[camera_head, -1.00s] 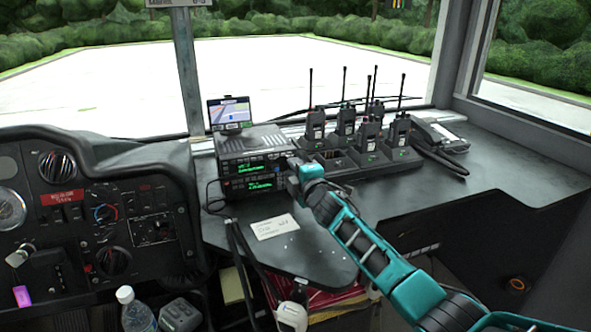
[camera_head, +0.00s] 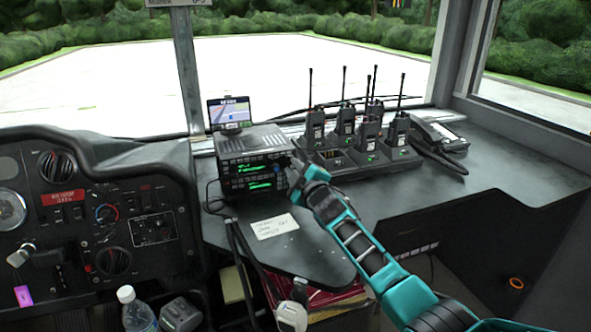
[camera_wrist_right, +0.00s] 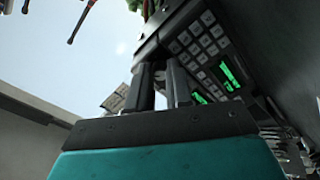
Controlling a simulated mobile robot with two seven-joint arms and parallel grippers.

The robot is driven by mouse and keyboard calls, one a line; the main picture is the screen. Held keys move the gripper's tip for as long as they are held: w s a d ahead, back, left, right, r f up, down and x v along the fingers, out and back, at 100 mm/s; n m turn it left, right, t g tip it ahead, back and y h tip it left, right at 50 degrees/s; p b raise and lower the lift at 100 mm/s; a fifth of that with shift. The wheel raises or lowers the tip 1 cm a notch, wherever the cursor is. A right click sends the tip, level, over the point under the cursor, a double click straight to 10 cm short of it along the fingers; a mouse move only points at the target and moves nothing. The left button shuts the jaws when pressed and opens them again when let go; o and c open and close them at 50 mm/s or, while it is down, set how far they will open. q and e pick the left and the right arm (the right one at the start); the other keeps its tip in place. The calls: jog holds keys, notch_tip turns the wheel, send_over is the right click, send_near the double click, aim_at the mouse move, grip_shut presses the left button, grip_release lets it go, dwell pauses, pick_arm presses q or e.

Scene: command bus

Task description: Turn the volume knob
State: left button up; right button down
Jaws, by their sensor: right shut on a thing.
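The two-tier radio (camera_head: 250,160) with green displays stands on the dark counter. Its right front side is partly covered by my right gripper (camera_head: 294,165). In the right wrist view the radio's keypad and green displays (camera_wrist_right: 231,72) show at the right of the fingers. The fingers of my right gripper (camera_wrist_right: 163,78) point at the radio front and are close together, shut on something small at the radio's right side. The volume knob itself is hidden behind the fingers in both views. My left gripper is not in view.
Several handheld radios stand in a charger (camera_head: 372,160) right of my gripper. A small navigation screen (camera_head: 230,113) stands behind the radio. A white paper note (camera_head: 275,226) lies on the counter (camera_head: 400,200). The dashboard is at the left, with a bottle (camera_head: 136,310) below it.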

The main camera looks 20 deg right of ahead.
dwell(0.3)
jog(key=c, duration=1)
grip_release()
jog(key=shift+c, duration=0.2)
jog(key=s+p, duration=0.1)
jog(key=s, duration=0.3)
jog(key=s+p, duration=0.1)
jog(key=s, duration=0.3)
jog(key=s+d+p, duration=0.1)
jog(key=s, duration=0.4)
jog(key=shift+c, duration=0.3)
